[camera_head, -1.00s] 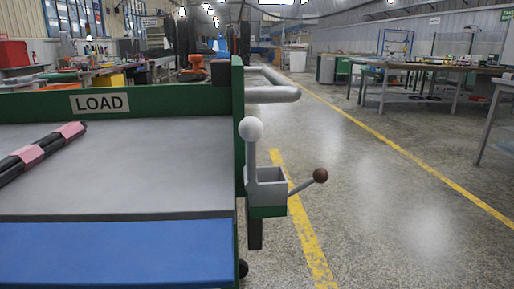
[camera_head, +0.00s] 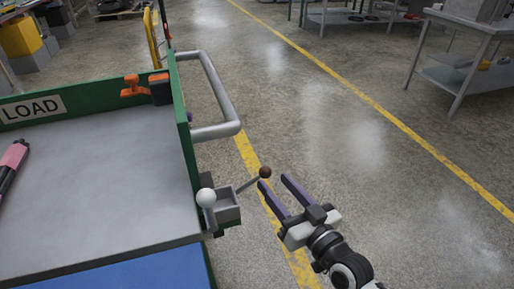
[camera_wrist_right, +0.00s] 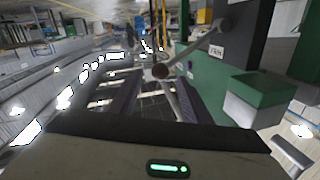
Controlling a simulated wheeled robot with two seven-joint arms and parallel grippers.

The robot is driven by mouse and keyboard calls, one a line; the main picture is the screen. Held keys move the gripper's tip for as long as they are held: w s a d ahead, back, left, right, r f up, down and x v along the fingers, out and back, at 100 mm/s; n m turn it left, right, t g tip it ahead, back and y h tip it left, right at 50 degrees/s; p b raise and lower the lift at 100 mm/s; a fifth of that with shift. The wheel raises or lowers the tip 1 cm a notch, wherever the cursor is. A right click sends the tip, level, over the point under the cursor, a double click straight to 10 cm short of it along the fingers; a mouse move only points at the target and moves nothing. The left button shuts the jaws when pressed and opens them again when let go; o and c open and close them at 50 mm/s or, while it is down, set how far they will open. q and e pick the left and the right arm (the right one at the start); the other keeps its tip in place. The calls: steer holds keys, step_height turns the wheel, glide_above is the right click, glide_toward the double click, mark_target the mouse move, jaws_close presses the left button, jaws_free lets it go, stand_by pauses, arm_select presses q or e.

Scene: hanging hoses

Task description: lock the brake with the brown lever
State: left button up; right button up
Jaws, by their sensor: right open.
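The brown lever knob (camera_head: 265,171) sits on the end of a thin grey rod (camera_head: 248,184) that sticks out from the side of the cart. The rod slopes up and to the right from a grey box (camera_head: 227,207). My right gripper (camera_head: 274,182) is open, with its two dark purple fingers pointing up and left. Its fingertips are close to the brown knob, and no grip shows. In the right wrist view the brown knob (camera_wrist_right: 160,71) appears near the fingertips, with its rod running up and right. My left gripper is not in view.
A lever with a white knob (camera_head: 206,198) stands beside the box. The cart has a green rim, a LOAD sign (camera_head: 32,108) and a grey handle rail (camera_head: 218,131) just beyond the brown knob. The floor to the right is open; work tables stand at the back right.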

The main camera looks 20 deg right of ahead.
mark_target(244, 187)
steer(key=b+x, duration=0.1)
steer(key=x, duration=0.9)
steer(key=shift+c, duration=0.4)
steer(key=shift+f, duration=0.1)
jaws_close()
